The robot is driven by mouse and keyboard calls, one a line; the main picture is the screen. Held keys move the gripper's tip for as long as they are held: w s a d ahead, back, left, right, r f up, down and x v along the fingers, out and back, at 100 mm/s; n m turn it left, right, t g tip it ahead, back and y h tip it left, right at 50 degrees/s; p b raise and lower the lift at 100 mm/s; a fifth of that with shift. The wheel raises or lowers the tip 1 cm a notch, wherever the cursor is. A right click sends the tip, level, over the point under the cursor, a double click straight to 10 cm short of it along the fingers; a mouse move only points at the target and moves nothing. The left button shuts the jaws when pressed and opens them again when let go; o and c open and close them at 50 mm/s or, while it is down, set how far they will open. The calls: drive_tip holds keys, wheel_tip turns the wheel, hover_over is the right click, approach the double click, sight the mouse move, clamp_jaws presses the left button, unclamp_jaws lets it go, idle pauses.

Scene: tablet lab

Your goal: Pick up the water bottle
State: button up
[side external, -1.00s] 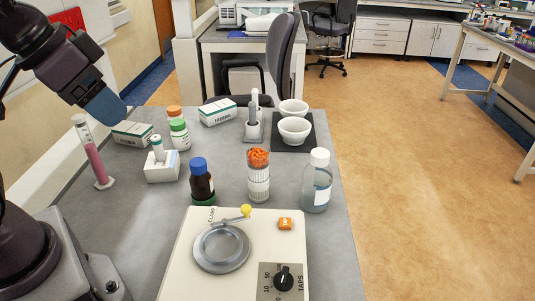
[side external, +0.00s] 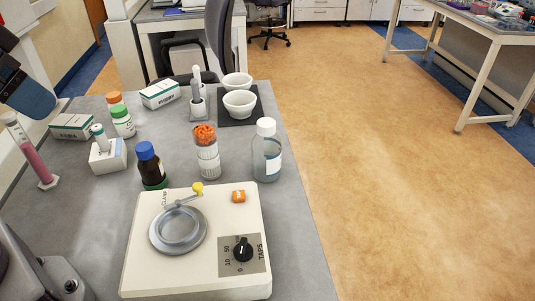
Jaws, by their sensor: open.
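The water bottle is likely the clear bottle with a white cap and a pale label (side external: 266,158). It stands upright on the grey bench at the right, behind the white tablet machine. My gripper (side external: 42,108) is at the left edge, raised above the bench near a green-and-white box and far from the bottle. Only its blue-grey end shows; its fingers cannot be made out clearly. I see nothing held in it.
Left of the bottle stand a jar of orange tablets (side external: 207,155) and a brown blue-capped bottle (side external: 150,166). The white tablet machine (side external: 140,262) is in front. White bowls (side external: 240,104) are behind. A pink-filled cylinder (side external: 36,162) stands below my gripper. The bench's right edge is close to the bottle.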

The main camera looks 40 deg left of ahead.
drive_tip(key=w+a+f+m+g+y, duration=0.3)
drive_tip(key=w+a+f+m+y, duration=0.3)
drive_tip(key=w, duration=0.3)
drive_tip(key=m+t+y, duration=0.6)
drive_tip(key=m+t, duration=0.3)
drive_tip(key=m, duration=0.7)
hover_over(263, 128)
drive_tip(key=s+a, duration=0.9)
drive_tip(key=a, duration=0.1)
wheel_tip(263, 128, down, 7)
drive_tip(key=w+d+f+m+t+h, duration=0.4)
drive_tip(key=d+f+m+t+h, duration=0.3)
drive_tip(key=d+m, duration=0.4)
drive_tip(key=shift+g, duration=0.6)
drive_tip(key=w, duration=0.2)
drive_tip(key=w+a+f, duration=0.1)
drive_tip(key=w, duration=0.1)
drive_tip(key=w+f, duration=0.1)
drive_tip(key=w, duration=0.2)
drive_tip(key=shift+a, duration=0.35)
drive_tip(key=shift+r, duration=0.15)
clamp_jaws()
